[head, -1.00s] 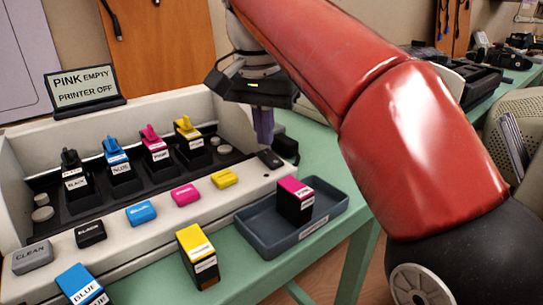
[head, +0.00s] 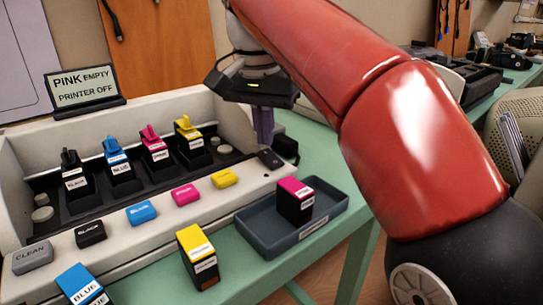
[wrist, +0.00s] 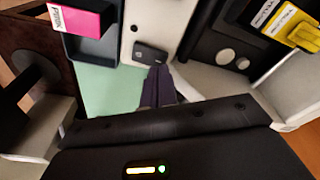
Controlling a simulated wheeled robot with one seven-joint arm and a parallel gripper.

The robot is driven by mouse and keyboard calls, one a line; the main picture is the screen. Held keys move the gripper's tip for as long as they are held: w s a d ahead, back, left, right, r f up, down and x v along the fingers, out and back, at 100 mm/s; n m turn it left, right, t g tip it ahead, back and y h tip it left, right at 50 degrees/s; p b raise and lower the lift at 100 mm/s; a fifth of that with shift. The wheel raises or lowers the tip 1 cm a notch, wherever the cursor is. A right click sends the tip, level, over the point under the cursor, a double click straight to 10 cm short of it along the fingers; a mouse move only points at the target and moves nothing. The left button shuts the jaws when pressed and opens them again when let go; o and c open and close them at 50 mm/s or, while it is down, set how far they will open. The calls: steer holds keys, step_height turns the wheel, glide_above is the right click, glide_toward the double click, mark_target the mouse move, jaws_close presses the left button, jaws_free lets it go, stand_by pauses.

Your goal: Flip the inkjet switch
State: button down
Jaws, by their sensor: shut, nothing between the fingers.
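The inkjet printer (head: 110,248) is a pale housing with a row of cartridges. A small dark switch (head: 270,158) sits at the right end of its front ledge. It also shows in the wrist view (wrist: 150,54), just past my fingertips. My gripper (head: 264,142) points down beside the printer's right end, with its fingers shut and empty. In the wrist view my fingertips (wrist: 158,70) are close to the switch; I cannot tell whether they touch it. The sign (head: 84,90) behind reads "PINK EMPTY" and "PRINTER OFF".
A dark tray (head: 333,212) holds a pink-topped cartridge (head: 295,201). A yellow cartridge (head: 198,257) and a blue cartridge (head: 82,287) stand in front of the printer. Coloured buttons and a grey CLEAN button (head: 33,257) line the ledge. Green table (head: 310,150) is bare beside the gripper.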

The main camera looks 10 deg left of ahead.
mark_target(265, 153)
steer(key=shift+f+b, duration=0.7)
steer(key=shift+f, duration=0.3)
stand_by(0.5)
step_height(265, 153, up, 5)
steer(key=p, duration=0.5)
steer(key=shift+r, duration=1.05)
steer(key=s+d+f+n+t, duration=0.1)
steer(key=s+d+f, duration=0.2)
steer(key=d+f, duration=0.3)
steer(key=s+d+f+t, duration=0.1)
steer(key=s+d+f, duration=0.25)
steer(key=d, duration=0.55)
steer(key=s+d+f+n+t, duration=0.1)
steer(key=s+d+f, duration=0.2)
steer(key=d+f, duration=0.3)
steer(key=s+d+f, duration=0.5)
steer(key=f, duration=0.2)
steer(key=shift+f+t, duration=0.3)
steer(key=shift+t, duration=0.1)
